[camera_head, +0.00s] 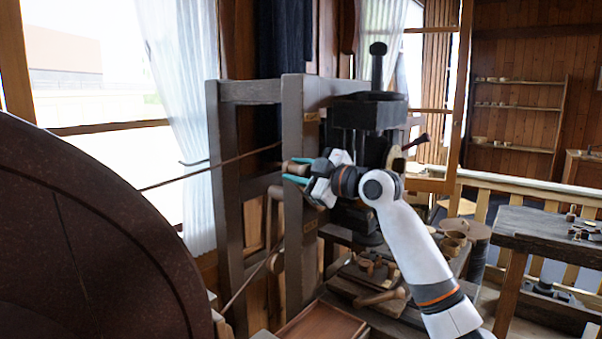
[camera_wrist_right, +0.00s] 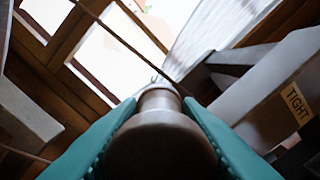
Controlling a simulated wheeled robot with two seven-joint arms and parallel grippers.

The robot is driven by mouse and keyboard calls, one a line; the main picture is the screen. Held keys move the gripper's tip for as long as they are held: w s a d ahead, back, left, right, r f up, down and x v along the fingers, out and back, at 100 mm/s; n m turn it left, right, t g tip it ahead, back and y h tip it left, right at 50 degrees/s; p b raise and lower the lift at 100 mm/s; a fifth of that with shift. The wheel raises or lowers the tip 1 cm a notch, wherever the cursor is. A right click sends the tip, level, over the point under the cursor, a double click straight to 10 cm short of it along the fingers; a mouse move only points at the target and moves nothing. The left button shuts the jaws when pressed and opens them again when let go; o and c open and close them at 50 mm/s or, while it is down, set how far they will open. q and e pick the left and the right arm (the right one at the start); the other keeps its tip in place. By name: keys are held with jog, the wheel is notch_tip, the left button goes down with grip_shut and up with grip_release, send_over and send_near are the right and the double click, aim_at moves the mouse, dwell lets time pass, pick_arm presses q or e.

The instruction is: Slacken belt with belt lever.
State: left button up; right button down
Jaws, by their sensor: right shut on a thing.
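The belt lever's round turned wooden knob (camera_head: 291,168) stands out beside the dark upright post of the lathe frame. My right gripper (camera_head: 294,171) is shut on this knob, with one teal finger on each side. In the right wrist view the knob (camera_wrist_right: 160,140) fills the space between the fingers, and a paler shaft runs away behind it. The belt (camera_head: 210,171) is a thin brown cord between the big dark wheel (camera_head: 80,235) and the frame; it also crosses the right wrist view (camera_wrist_right: 125,42). A "TIGHT" label (camera_wrist_right: 297,103) is on the post to the right of the knob. My left gripper is not in view.
The dark wooden lathe frame (camera_head: 293,215) stands close to my right gripper. A black machine head (camera_head: 368,113) is just behind. A dark table (camera_head: 540,225) stands at right.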

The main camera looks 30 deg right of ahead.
jog(key=shift+a+f, duration=0.1)
jog(key=shift+f, duration=0.1)
jog(key=c, duration=1.5)
grip_release()
jog(key=o, duration=0.5)
jog(key=shift+c, duration=0.2)
jog(key=shift+r, duration=0.1)
jog(key=shift+s, duration=0.1)
jog(key=shift+s, duration=0.2)
jog(key=b+v, duration=0.4)
jog(key=v, duration=0.7)
jog(key=shift+s, duration=0.2)
